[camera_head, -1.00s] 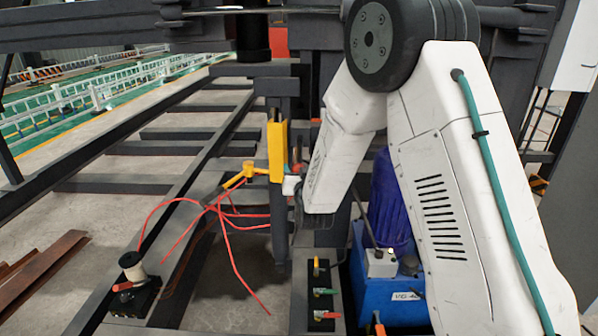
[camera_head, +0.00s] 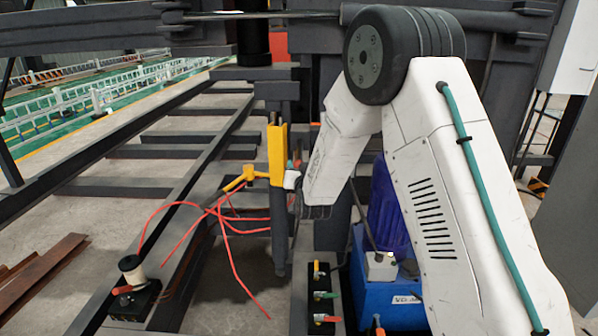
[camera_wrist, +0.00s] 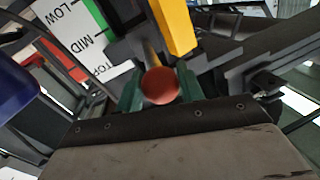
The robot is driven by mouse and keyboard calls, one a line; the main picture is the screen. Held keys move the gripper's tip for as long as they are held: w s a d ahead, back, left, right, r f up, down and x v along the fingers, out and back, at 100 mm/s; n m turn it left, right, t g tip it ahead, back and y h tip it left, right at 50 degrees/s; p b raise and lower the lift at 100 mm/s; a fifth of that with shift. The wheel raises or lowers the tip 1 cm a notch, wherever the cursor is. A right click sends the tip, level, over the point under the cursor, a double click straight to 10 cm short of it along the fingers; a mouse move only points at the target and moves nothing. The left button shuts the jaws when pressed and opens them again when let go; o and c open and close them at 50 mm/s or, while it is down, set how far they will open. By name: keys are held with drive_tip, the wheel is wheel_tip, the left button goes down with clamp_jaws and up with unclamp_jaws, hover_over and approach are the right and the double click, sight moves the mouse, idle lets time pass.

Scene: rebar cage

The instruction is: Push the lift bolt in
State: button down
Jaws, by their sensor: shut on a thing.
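The lift bolt shows its round red-brown end (camera_wrist: 160,85) in the middle of the wrist view. The green fingers of my gripper (camera_wrist: 157,92) stand on either side of it, shut on it. The bolt's shaft runs behind the end towards dark brackets; how deep it sits is hidden. A yellow upright part (camera_wrist: 175,25) rises just beyond. In the head view the yellow upright (camera_head: 277,152) is on a dark post, and my gripper is at its right side, mostly hidden by my arm.
A scale plate (camera_wrist: 75,35) reads LOW and MID. Red hoses (camera_head: 228,225) hang loose left of the post. A blue pump unit (camera_head: 385,295) and a dark valve block (camera_head: 322,295) stand below my arm. Dark beams (camera_head: 180,205) run along the left.

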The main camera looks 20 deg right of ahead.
drive_tip(key=shift+w+r, duration=0.15)
drive_tip(key=c, duration=0.9)
unclamp_jaws()
drive_tip(key=shift+d, duration=0.15)
drive_tip(key=shift+c, duration=0.2)
drive_tip(key=s, duration=0.7)
drive_tip(key=shift+s+a, duration=0.35)
drive_tip(key=shift+a, duration=0.1)
